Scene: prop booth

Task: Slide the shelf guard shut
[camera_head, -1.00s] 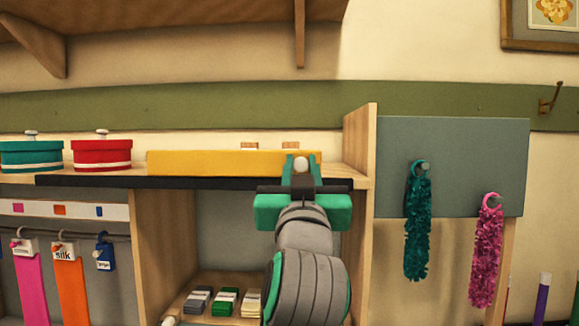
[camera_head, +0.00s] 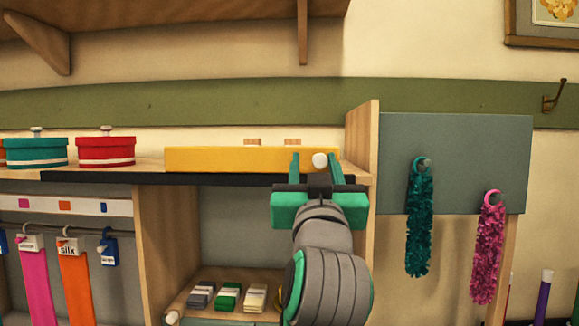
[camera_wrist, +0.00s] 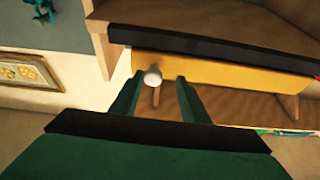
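The shelf guard is a long yellow panel (camera_head: 235,159) with a white round knob (camera_head: 320,160) near its right end. It stands along the front of the shelf, its right end a little short of the wooden side post (camera_head: 363,145). My gripper (camera_head: 315,157) is open, its two green fingers apart with the knob between them. In the wrist view the yellow guard (camera_wrist: 220,70) and knob (camera_wrist: 153,77) also show, the knob closer to the left finger of my gripper (camera_wrist: 160,84). I cannot tell whether that finger touches it.
A teal box (camera_head: 38,152) and a red box (camera_head: 106,151) stand on the shelf (camera_head: 150,166) left of the guard. Teal (camera_head: 419,225) and pink (camera_head: 488,250) tinsel garlands hang on the grey panel (camera_head: 455,150) at right. Small packs (camera_head: 228,297) sit below.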

